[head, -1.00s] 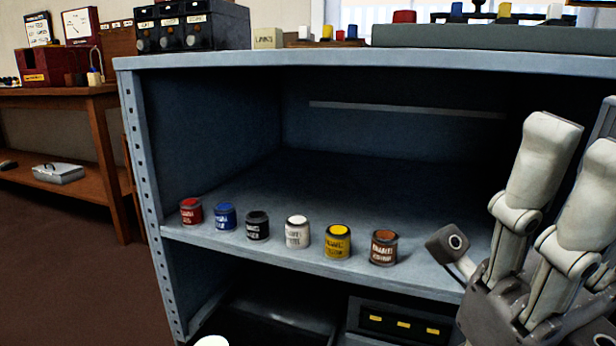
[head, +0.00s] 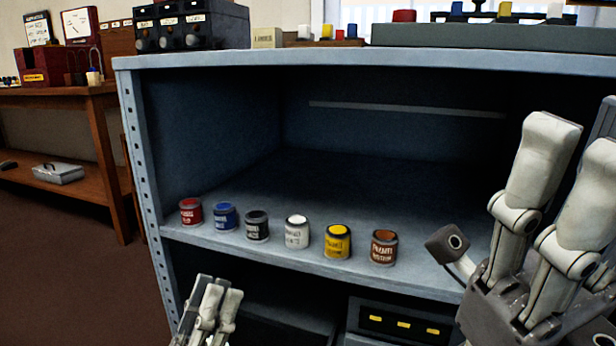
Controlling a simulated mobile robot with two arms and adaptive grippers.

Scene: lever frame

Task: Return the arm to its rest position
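My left gripper (head: 208,308) shows at the bottom edge of the head view, left of centre. Its pale fingers point up and stand close together in front of the lower part of the shelf unit. I cannot see whether they are open or shut, and no held object shows. My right gripper (head: 505,190) is large and close at the right edge, partly cut off. Its two pale fingers point up, apart from a dark-tipped digit at their left. It is open and nothing shows in it.
A blue-grey shelf unit (head: 135,130) stands in front. Several small paint cans, including a red one (head: 190,211), a yellow one (head: 337,241) and a brown one (head: 384,247), line the shelf's front edge. A wooden bench (head: 105,160) is at left. Open floor lies below it.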

